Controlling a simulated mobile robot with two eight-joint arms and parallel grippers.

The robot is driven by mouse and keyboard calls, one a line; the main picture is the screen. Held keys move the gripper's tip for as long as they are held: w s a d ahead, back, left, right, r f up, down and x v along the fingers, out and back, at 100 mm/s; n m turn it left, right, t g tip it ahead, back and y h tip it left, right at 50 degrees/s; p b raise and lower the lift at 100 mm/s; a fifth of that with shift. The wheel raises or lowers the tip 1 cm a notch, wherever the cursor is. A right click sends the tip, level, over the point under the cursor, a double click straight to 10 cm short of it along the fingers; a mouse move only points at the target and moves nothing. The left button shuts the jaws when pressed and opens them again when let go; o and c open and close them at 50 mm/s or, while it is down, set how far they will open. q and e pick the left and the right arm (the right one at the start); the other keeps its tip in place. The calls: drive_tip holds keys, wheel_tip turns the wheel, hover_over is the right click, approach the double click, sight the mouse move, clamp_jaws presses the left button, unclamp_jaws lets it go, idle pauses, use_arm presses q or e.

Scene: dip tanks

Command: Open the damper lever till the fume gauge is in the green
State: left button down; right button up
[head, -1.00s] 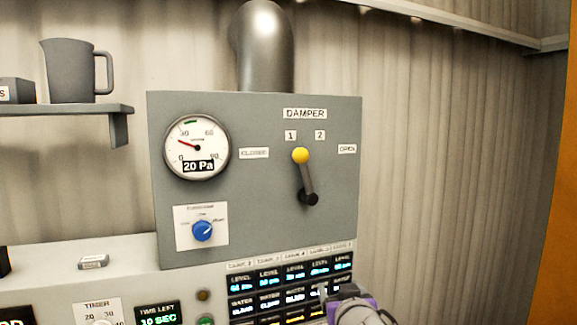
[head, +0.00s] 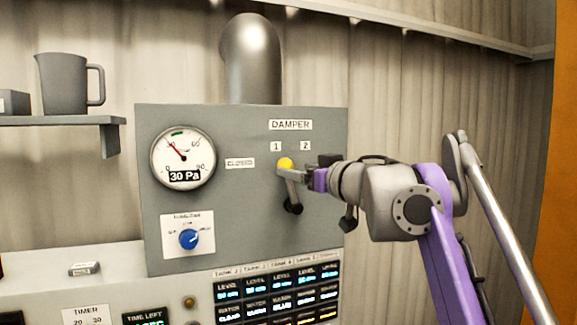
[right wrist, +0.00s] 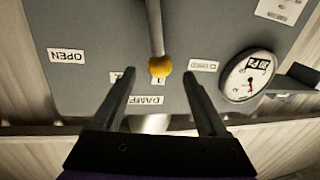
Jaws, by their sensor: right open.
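The damper lever (head: 291,187) has a yellow knob (head: 285,164) and leans slightly left of upright, its knob just below the "1" label. The round fume gauge (head: 183,156) reads 30 Pa. Its red needle points up and left, short of the green band at the top. My right gripper (head: 300,173) reaches in from the right at the knob. In the right wrist view the right gripper (right wrist: 160,74) is open, with the yellow knob (right wrist: 160,66) between its fingertips. I cannot tell if a finger touches it. My left gripper is not in view.
A blue selector knob (head: 188,239) sits below the gauge on the grey panel (head: 240,225). Lit displays (head: 280,290) lie below. A shelf (head: 60,121) with a grey jug (head: 63,85) is at the left. A duct (head: 252,60) rises behind the panel. My right arm covers the "OPEN" label in the head view.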

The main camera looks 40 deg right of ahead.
sight(290, 167)
drive_tip(key=shift+w+d+p, duration=0.15)
drive_tip(key=shift+w, duration=0.95)
drive_tip(key=shift+w+d+p, duration=0.1)
drive_tip(key=shift+w+p, duration=0.05)
drive_tip(key=shift+w, duration=0.95)
drive_tip(key=shift+c, duration=0.3)
clamp_jaws()
